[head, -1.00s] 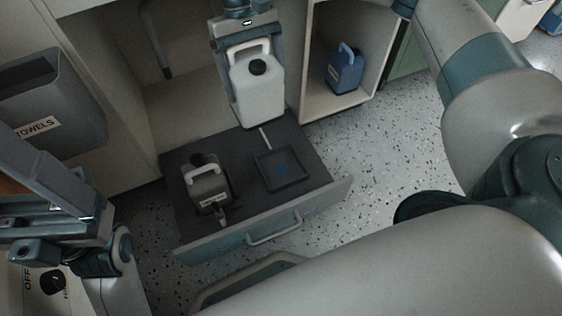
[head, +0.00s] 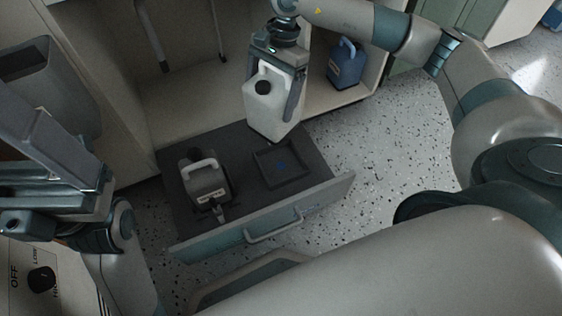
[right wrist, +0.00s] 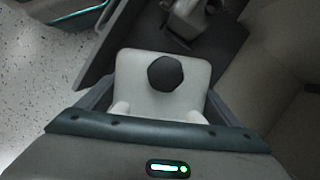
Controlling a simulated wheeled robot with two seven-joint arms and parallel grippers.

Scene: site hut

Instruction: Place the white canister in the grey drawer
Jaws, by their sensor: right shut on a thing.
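The white canister (head: 271,106) has a black cap and a moulded handle. My right gripper (head: 275,95) is shut on it, one finger on each side, and holds it upright over the back right part of the open grey drawer (head: 232,142). In the right wrist view the canister (right wrist: 160,85) sits between the fingers, black cap towards the camera. The drawer holds a dark square tray (head: 305,172) with a blue mark on its floor, just in front of and below the canister. My left gripper (head: 45,212) is at the left; its fingertips do not show clearly.
A grey canister (head: 206,182) with a black cap and a label stands in the drawer's left part. A blue canister (head: 345,64) stands in the cabinet at the back right. A grey towel bin (head: 45,95) is at the left. Speckled floor lies clear on the right.

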